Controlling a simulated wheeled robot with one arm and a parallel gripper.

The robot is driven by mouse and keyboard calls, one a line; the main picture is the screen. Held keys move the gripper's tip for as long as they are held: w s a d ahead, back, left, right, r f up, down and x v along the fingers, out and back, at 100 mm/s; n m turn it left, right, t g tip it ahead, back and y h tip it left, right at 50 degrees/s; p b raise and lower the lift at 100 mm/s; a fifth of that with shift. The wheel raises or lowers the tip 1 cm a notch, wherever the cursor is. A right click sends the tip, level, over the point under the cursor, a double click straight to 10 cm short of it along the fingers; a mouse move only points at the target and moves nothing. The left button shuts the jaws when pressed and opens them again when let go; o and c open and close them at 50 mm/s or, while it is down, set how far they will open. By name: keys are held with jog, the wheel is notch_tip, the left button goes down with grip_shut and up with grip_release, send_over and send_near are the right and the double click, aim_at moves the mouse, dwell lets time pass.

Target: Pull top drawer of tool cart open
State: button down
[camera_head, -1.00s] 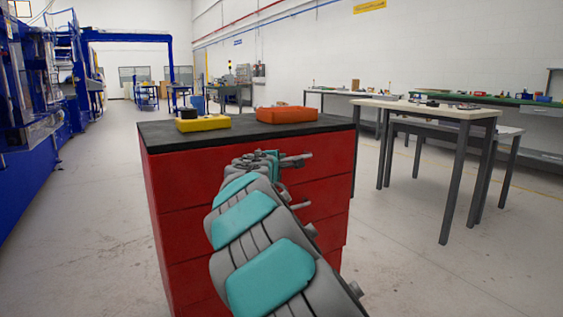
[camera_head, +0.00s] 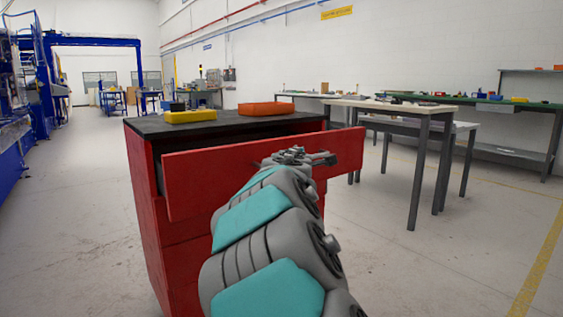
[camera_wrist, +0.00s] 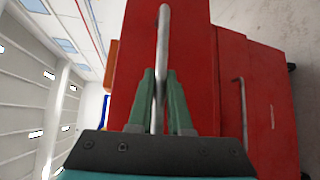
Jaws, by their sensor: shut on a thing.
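The red tool cart (camera_head: 150,215) with a dark top stands in front of me. Its top drawer (camera_head: 210,178) is pulled out toward me, with a dark gap between the drawer front and the cart body. In the wrist view the drawer's silver bar handle (camera_wrist: 162,50) runs between my fingers. My gripper (camera_wrist: 160,100) is shut on this handle with its green fingers on either side. In the head view my gripper (camera_head: 300,157) is at the drawer front, and my arm hides part of the lower drawers. A lower drawer's handle (camera_wrist: 242,100) shows in the wrist view.
A yellow case (camera_head: 190,117) and an orange case (camera_head: 266,109) lie on the cart top. A light-topped table (camera_head: 392,107) stands to the right, with a green-topped bench behind it. Open floor lies on the left and at the front right.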

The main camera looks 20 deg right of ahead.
jog(key=s+d, duration=0.2)
jog(key=s, duration=0.5)
jog(key=s+d, duration=0.2)
jog(key=s, duration=0.4)
jog(key=shift+s+d, duration=0.25)
jog(key=shift+s, duration=0.15)
jog(key=c, duration=0.8)
grip_release()
jog(key=shift+c, duration=0.2)
jog(key=shift+a, duration=0.1)
